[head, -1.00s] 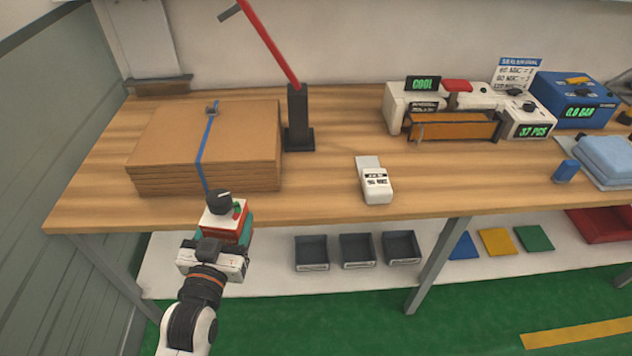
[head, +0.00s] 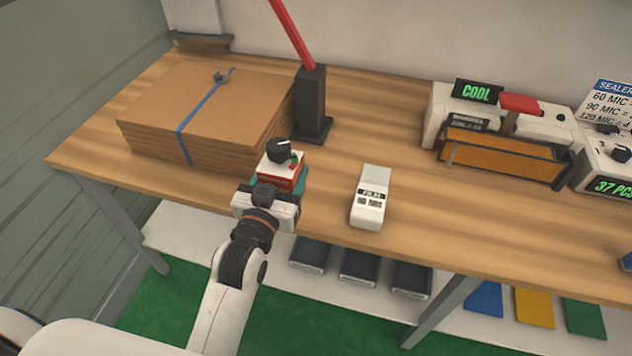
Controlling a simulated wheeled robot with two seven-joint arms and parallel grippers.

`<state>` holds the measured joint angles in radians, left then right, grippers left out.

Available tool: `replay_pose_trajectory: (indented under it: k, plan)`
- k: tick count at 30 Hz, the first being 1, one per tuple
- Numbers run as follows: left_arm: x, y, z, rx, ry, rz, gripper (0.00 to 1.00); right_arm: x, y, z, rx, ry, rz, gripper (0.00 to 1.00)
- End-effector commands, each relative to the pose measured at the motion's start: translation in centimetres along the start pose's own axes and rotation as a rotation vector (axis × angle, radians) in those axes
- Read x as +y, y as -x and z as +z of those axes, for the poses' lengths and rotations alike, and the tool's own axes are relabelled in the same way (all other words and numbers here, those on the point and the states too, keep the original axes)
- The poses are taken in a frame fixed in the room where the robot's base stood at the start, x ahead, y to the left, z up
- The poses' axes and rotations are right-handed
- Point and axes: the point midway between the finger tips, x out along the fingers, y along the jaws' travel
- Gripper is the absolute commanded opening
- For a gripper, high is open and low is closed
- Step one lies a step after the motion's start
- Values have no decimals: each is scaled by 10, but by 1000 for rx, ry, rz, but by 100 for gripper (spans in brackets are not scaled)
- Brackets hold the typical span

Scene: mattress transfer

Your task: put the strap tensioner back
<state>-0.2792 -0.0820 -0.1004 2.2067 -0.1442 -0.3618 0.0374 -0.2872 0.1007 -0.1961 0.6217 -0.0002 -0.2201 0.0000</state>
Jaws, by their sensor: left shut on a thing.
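My right gripper is not in view.
A blue strap (head: 203,108) with a grey buckle (head: 224,76) crosses the cardboard. A black post with a red lever (head: 312,102) stands behind the gripper. A white handheld device (head: 370,198) lies to the right. Bare wooden tabletop (head: 470,220) extends right, before the sealer (head: 500,125).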

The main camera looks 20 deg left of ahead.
Motion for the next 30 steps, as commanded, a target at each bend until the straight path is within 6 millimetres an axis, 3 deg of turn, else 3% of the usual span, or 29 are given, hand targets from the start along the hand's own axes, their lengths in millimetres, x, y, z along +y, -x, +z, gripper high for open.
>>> replay_pose_trajectory:
  k: [1, 6, 12, 17, 25, 30]
  plan:
    - [-1, -15, -2, -15, -1, -3, 15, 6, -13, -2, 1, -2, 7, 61]
    - [-3, -59, 1, -16, -3, -9, 15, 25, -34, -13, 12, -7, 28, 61]
    - [-5, -97, 13, -13, -7, -11, 15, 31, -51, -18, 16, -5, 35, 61]
    - [-6, -109, 17, -8, -9, -11, 15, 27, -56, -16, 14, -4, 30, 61]
    - [-5, -111, -25, -2, -9, -10, 15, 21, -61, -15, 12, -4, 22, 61]
    - [-5, -111, -40, -6, -9, -10, 15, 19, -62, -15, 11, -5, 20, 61]
